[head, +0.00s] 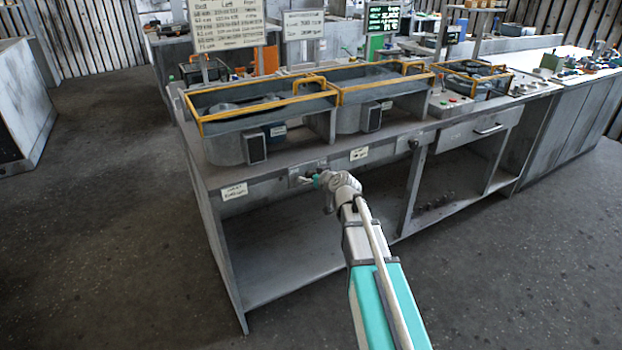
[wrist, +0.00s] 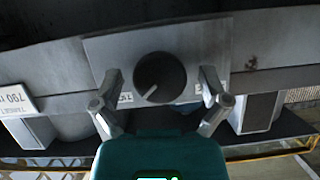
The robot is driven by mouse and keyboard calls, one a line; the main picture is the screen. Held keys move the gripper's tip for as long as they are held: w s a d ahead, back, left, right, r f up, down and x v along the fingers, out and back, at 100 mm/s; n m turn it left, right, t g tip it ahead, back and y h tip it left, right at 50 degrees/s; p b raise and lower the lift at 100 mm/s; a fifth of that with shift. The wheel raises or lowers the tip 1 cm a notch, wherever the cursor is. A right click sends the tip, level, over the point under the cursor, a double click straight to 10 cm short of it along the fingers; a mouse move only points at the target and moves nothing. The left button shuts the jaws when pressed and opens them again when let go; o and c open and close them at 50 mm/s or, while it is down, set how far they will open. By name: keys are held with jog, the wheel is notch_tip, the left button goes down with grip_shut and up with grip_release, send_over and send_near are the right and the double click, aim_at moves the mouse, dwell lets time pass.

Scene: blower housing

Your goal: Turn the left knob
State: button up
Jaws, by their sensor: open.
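The left knob (wrist: 160,77) is a dark round dial with a pale pointer line, set on a grey plate (wrist: 205,48) on the bench front. In the wrist view the line points down and to the left. My gripper (wrist: 161,88) is open, with one finger on each side of the knob and a visible gap to it on both sides. In the head view my gripper (head: 308,180) is at the left plate (head: 297,172), and it largely hides the knob there. I cannot tell how deep the fingertips reach along the knob.
A second knob (head: 414,143) sits further right on the bench front. A paper label (head: 234,191) is left of the plate and another label (head: 359,154) is right of it. Yellow-railed housings (head: 262,105) stand on the bench (head: 200,165). The floor before the bench is clear.

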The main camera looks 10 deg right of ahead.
jog(key=c, duration=1.1)
jog(key=shift+a, duration=0.2)
jog(key=shift+c, duration=0.3)
jog(key=shift+d, duration=0.1)
